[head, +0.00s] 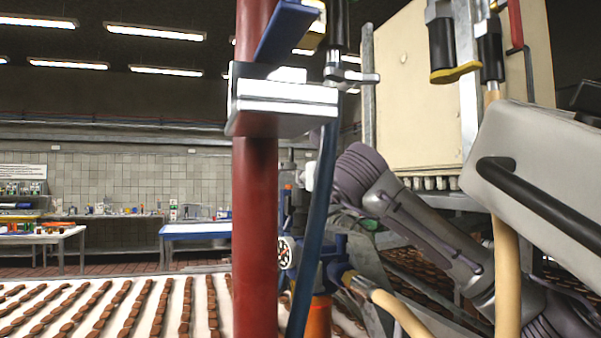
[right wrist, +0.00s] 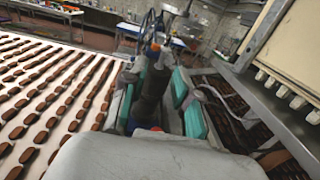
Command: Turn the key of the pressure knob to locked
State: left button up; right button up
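My right gripper (right wrist: 158,70) shows in the right wrist view with its two teal-padded fingers spread apart. A dark upright cylinder (right wrist: 153,88) stands between them, with some blue beyond it and red-orange near its lower end. I cannot tell whether either pad touches it. In the head view, a blue valve body (head: 334,246) with a round white gauge (head: 286,252) sits behind the red column, above an orange part (head: 318,318). My right arm reaches toward this group from the right. The key and its setting cannot be made out. My left gripper is out of view.
A thick red column (head: 255,200) with a silver clamp (head: 280,100) and a dark blue hose (head: 318,220) blocks part of the head view. A white conveyor (head: 100,325) carries rows of brown biscuits. A cream machine panel (head: 415,90) stands at the upper right.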

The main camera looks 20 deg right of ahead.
jog(key=w+p, duration=0.1)
jog(key=w, duration=0.1)
jog(key=w+p, duration=0.1)
jog(key=w, duration=0.1)
jog(key=w+p, duration=0.1)
jog(key=w, duration=0.2)
jog(key=shift+d, duration=0.35)
jog(key=shift+w+p, duration=0.3)
jog(key=shift+w, duration=0.3)
jog(key=shift+w+f, duration=0.15)
jog(key=shift+w, duration=0.05)
grip_shut()
